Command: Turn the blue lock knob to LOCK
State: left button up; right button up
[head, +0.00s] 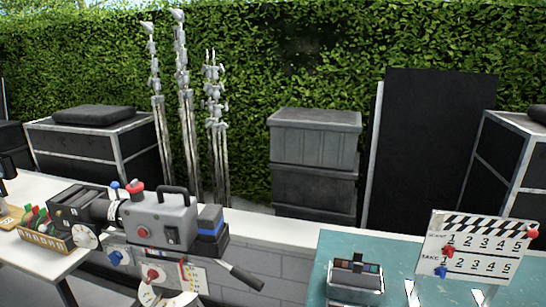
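A grey film camera (162,222) with a black top handle stands at the left centre on a mount. A blue knob (117,258) sits low on the left of this mount, below the camera body. I cannot read any LOCK marking beside it, so its setting cannot be told. A red knob (152,274) sits to its right, by a white scale plate (190,274). A smaller blue knob (114,185) and a red knob (135,187) are on top of the camera. Neither of my grippers can be made out in the head view.
A black pan handle (244,276) sticks out to the lower right of the camera. A white table with a wooden rack (44,238) is at left. On the teal table (330,243) at right are a small case (356,280) and a clapperboard (480,245) with red and blue knobs.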

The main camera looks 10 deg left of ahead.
aim_at(115, 258)
jog(key=u, duration=1.2)
